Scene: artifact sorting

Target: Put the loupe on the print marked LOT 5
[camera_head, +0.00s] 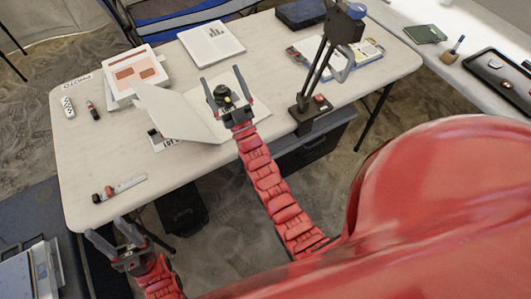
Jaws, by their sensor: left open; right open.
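The loupe appears to be the small dark round piece (222,93) between the fingers of my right gripper (221,75). That gripper is open over the table, with a finger on either side of the piece; contact cannot be told. White pages (200,108) lie under and around it, with a raised, folded leaf (172,112) to the left. A card lettered "LOT" (165,142) shows at the near left edge of the leaf; its number is not readable. My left gripper (103,228) is open and empty off the table's near left corner.
A black lamp-like stand (306,112) rises just right of my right gripper. Printed sheets (136,72) and another print (211,44) lie at the back. Small tools lie along the left side. The near-left tabletop (100,160) is mostly clear.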

